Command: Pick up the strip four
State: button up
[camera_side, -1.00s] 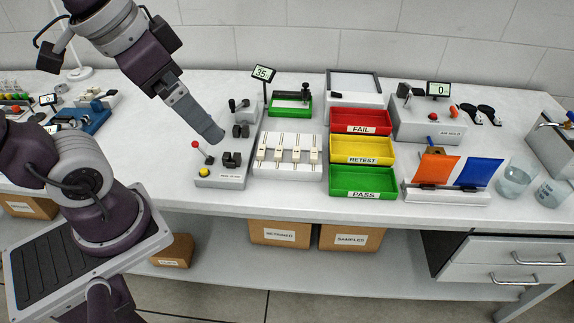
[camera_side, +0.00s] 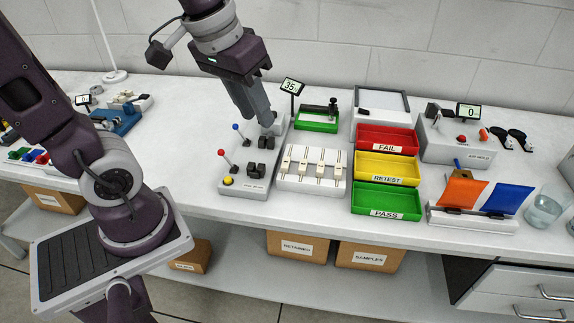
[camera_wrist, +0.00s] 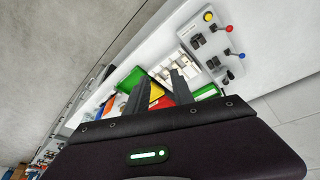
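The rightmost strip (camera_side: 338,163) is at the end nearest the coloured trays. No number can be read on any strip. The rack also shows, small, in the wrist view (camera_wrist: 163,70), beyond the fingers. My gripper (camera_side: 266,118) is above the back of the welder, behind and left of the rack. In the wrist view its two fingers (camera_wrist: 156,84) stand apart with nothing held between them.
The welder (camera_side: 240,185), with red and blue knobbed levers, stands left of the rack. A display (camera_side: 292,87) on a post rises behind it. Green PASS (camera_side: 386,213), yellow RETEST (camera_side: 388,181) and red FAIL (camera_side: 386,149) trays stand right. A green-based device (camera_side: 317,124) is behind the rack.

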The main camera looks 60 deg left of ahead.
jog(key=w+a+f+n+g, duration=0.1)
jog(key=w+a+f+n, duration=0.15)
jog(key=w+f, duration=0.2)
jog(key=n+g, duration=0.3)
jog(key=n, duration=0.1)
send_over(286, 161)
jog(key=shift+m, duration=0.25)
jog(key=f, duration=0.9)
jog(key=d+f, duration=0.1)
jog(key=f, duration=0.3)
jog(key=shift+s+f, duration=0.2)
jog(key=f, duration=0.4)
jog(key=a+f, duration=0.1)
jog(key=f, duration=0.1)
jog(key=shift+w+f, duration=0.15)
jog(key=shift+f, duration=0.15)
grip_shut()
